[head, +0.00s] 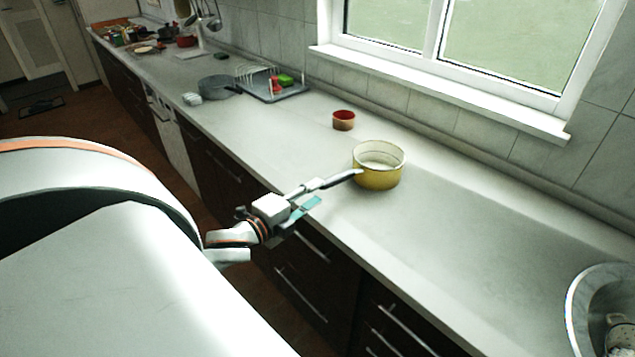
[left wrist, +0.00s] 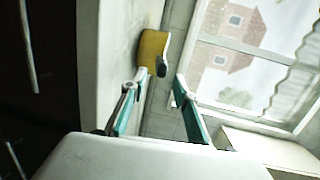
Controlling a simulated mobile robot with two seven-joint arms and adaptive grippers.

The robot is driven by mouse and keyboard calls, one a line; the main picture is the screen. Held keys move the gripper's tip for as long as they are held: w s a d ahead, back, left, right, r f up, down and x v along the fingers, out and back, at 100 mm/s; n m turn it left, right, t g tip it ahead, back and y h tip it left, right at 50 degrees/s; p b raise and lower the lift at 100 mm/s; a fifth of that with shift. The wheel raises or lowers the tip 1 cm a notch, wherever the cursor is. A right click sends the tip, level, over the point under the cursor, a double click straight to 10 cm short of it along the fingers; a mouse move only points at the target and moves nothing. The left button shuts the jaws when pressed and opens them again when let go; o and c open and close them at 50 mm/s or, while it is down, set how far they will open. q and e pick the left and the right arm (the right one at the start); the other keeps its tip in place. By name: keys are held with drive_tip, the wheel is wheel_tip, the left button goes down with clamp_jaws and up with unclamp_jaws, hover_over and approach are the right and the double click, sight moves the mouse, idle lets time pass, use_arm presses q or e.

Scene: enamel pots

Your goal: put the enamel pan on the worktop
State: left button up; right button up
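My right gripper is in neither view.
A small red-brown pot (head: 344,120) stands behind the pan. A round metal sink (head: 590,300) is at the near right. A grey pan (head: 217,84) and a dish rack (head: 262,82) stand farther left. The worktop between pan and sink is clear.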

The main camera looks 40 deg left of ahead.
use_arm(q)
drive_tip(key=s+d+f+n+g+h, duration=0.1)
drive_tip(key=s+d+f+n+g, duration=0.1)
drive_tip(key=s+d+f+n, duration=0.2)
drive_tip(key=s+d+f+n+g+h, duration=0.1)
drive_tip(key=s+d+f+n, duration=0.4)
drive_tip(key=d+f, duration=0.6)
drive_tip(key=s+d+f+n+g+h, duration=0.1)
drive_tip(key=s+d+f+n, duration=0.3)
drive_tip(key=d+f, duration=0.4)
wheel_tip(320, 180, down, 3)
drive_tip(key=shift+s+f+g, duration=0.2)
drive_tip(key=shift+s+g, duration=0.4)
drive_tip(key=shift+g, duration=0.3)
